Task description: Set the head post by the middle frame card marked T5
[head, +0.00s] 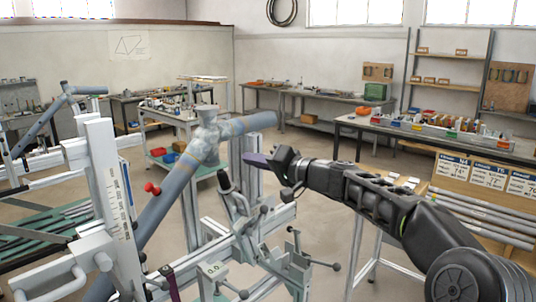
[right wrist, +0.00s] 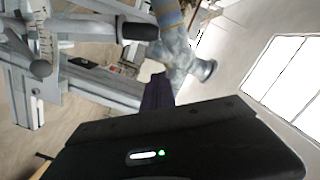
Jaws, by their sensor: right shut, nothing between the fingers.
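The frame jig carries a thick blue-grey frame tube with a grey lug (head: 207,137); the lug also shows in the right wrist view (right wrist: 178,52). A pale upright post with a printed scale (head: 112,185) stands at the left of the jig; I cannot tell its set value. The middle frame card (head: 487,175), marked T5, is on a board at the right; its number seems to be 72°, but the print is small. My right gripper (head: 254,160) is shut and empty, just right of the lug; its purple fingers show in the right wrist view (right wrist: 158,93).
A small readout box (head: 212,270) and several black-knobbed levers (head: 240,205) crowd the lower middle. Grey tubes (head: 490,222) lie below the cards. A cart (head: 175,125) and a bench with bins (head: 430,130) stand behind.

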